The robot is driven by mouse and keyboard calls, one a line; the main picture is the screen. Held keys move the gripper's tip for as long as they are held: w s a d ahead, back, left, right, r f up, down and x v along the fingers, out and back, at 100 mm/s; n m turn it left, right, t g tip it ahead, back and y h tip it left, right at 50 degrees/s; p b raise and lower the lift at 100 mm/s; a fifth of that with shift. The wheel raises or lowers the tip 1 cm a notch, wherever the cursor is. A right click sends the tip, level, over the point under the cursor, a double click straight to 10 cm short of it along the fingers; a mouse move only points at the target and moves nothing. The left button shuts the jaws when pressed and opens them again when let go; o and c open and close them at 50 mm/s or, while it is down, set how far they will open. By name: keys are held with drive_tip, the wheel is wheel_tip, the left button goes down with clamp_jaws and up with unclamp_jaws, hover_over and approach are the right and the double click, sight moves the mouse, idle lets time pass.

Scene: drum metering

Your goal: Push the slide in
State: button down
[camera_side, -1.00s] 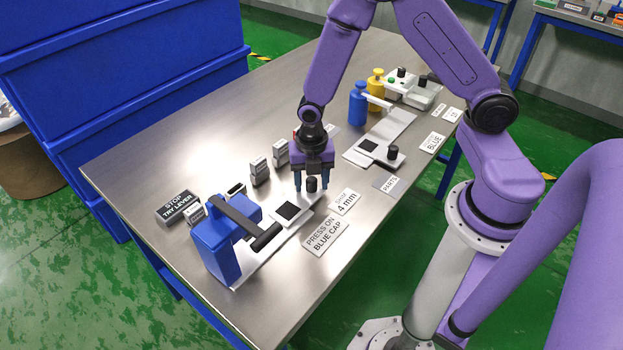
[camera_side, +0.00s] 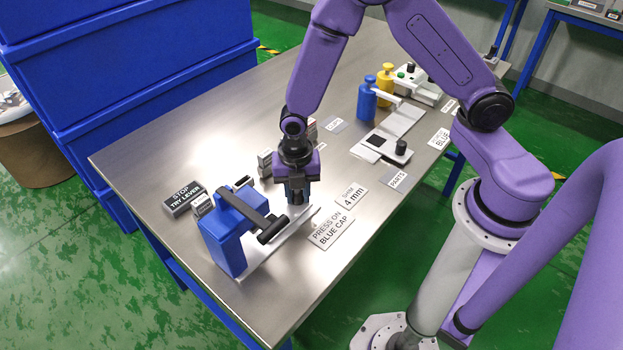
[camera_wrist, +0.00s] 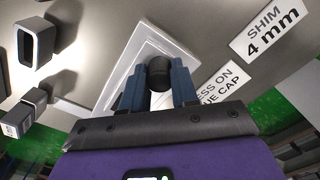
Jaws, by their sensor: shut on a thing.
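The slide is a pale plate with a black knob. In the side view it lies mostly hidden under my gripper (camera_side: 298,200), on the pale track (camera_side: 262,258) of the blue press (camera_side: 224,245). The wrist view shows the pale slide and track (camera_wrist: 122,72) running up between my fingers. The black knob (camera_wrist: 160,73) stands between the two blue fingers of my gripper (camera_wrist: 160,88), which is shut on it. The slide's black square is not visible. The press's dark lever (camera_side: 245,208) ends in a black handle (camera_side: 272,229) over the track, close to my gripper.
A "STOP TRY LEVER" block (camera_side: 184,198) and small grey blocks stand behind the press. Flat signs, "PRESS ON BLUE CAP" (camera_side: 331,229) and "SHIM 4 mm" (camera_side: 352,196), lie in front. Another station with a blue bottle (camera_side: 367,102) and yellow bottle (camera_side: 385,80) stands farther back.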

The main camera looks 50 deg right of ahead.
sight(282, 205)
drive_tip(key=a, duration=0.5)
drive_tip(key=shift+a, duration=0.15)
drive_tip(key=c, duration=0.9)
unclamp_jaws()
drive_tip(key=shift+o, duration=0.2)
drive_tip(key=shift+r, duration=0.1)
wheel_tip(282, 205, up, 17)
drive_tip(key=shift+r, duration=0.15)
drive_tip(key=s+d+r+m, duration=0.1)
drive_tip(key=s+d+m, duration=0.5)
drive_tip(key=s, duration=0.4)
drive_tip(key=s+d+r+m, duration=0.1)
drive_tip(key=s+d+m, duration=0.6)
drive_tip(key=s, duration=0.3)
drive_tip(key=shift+s+r+m, duration=0.35)
drive_tip(key=shift+m, duration=0.35)
